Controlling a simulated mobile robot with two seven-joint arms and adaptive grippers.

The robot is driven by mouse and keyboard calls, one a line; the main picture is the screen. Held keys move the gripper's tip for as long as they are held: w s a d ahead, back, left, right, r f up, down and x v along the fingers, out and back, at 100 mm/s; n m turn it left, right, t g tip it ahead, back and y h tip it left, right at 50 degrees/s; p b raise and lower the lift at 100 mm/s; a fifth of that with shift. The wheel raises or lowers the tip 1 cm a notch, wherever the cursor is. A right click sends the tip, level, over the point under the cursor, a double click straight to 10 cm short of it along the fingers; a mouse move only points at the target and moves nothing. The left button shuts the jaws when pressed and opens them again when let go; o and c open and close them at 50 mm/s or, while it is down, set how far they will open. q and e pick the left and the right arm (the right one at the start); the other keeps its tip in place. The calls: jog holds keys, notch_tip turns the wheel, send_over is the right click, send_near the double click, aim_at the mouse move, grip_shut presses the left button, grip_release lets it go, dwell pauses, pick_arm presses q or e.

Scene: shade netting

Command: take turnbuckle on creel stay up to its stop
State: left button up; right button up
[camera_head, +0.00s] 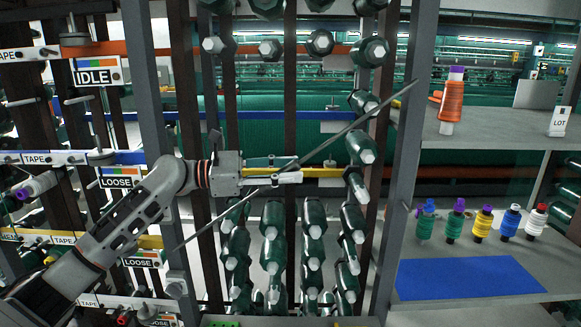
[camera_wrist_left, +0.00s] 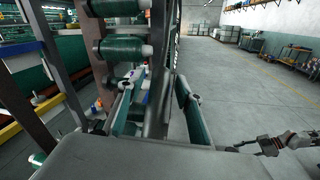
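The creel stay (camera_head: 355,127) is a thin grey rod that runs diagonally across the front of the creel, from lower left to upper right. My left gripper (camera_head: 285,170) is at the middle of the stay, with one finger above it and one below. In the left wrist view a grey bar (camera_wrist_left: 158,98), which looks like the stay or its turnbuckle, stands between the two spread fingers, with gaps on both sides. The turnbuckle's body and its stop cannot be made out behind the fingers. Part of my right arm (camera_wrist_left: 275,143) shows small in the left wrist view; its finger state is unclear.
Green yarn cones (camera_head: 273,220) fill the creel behind the stay. Grey posts (camera_head: 405,150) flank it. A shelf (camera_head: 490,130) with an orange spool (camera_head: 452,100) and several small spools stands at right. Signs reading IDLE (camera_head: 96,76) and LOOSE hang at left. Open floor (camera_wrist_left: 225,75) shows in the wrist view.

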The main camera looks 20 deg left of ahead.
pick_arm(q)
jog(key=shift+w+d, duration=0.1)
jog(key=shift+d, duration=0.25)
grip_shut()
jog(key=shift+t, duration=0.3)
